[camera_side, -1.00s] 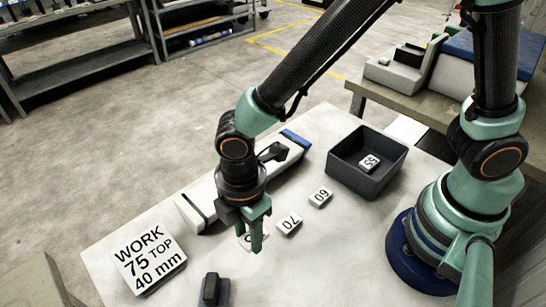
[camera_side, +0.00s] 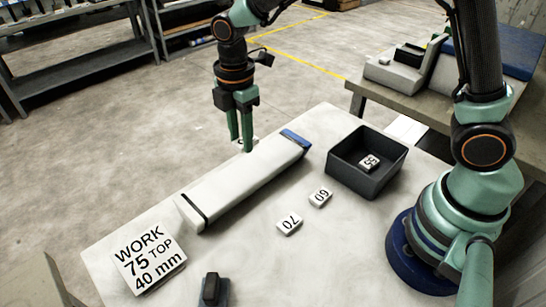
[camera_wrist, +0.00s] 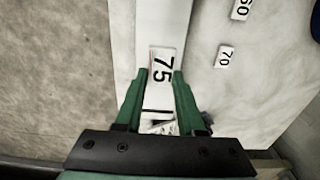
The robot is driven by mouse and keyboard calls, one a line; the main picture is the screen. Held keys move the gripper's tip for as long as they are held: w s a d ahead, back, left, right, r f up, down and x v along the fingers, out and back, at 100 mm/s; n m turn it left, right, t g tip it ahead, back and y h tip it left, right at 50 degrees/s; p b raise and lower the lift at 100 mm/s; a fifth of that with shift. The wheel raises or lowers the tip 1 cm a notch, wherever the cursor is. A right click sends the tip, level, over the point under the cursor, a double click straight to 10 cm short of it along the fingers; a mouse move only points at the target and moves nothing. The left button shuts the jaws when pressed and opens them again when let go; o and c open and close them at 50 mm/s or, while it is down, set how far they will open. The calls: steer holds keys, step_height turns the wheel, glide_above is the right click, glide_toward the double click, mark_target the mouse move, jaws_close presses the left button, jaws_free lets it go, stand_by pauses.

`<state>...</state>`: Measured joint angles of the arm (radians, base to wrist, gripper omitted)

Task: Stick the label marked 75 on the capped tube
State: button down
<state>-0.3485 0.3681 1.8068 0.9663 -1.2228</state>
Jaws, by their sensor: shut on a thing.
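The capped tube (camera_side: 245,182) is a long white liner lying diagonally on the table, with a blue cap (camera_side: 296,139) at its far right end and a black band (camera_side: 190,212) near its lower left end. My gripper (camera_side: 243,147) is shut on the label marked 75 (camera_wrist: 162,66), a small white tile that shows between the fingertips in the wrist view. There the label appears over the white tube (camera_wrist: 153,22), its number turned sideways. In the side view the fingers mostly hide the label. It appears raised above the tube; the exact gap cannot be told.
Labels marked 70 (camera_side: 289,224) and 60 (camera_side: 321,197) lie on the table. A dark bin (camera_side: 346,178) holds a label marked 55 (camera_side: 369,162). A card (camera_side: 150,262) reads "WORK 75 TOP 40 mm". A small dark block (camera_side: 211,289) stands at the front edge.

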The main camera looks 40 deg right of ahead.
glide_above(245, 172)
steer(key=shift+f, duration=2.5)
steer(key=shift+f, duration=1.2)
jaws_free()
stand_by(0.4)
steer(key=shift+r, duration=3.5)
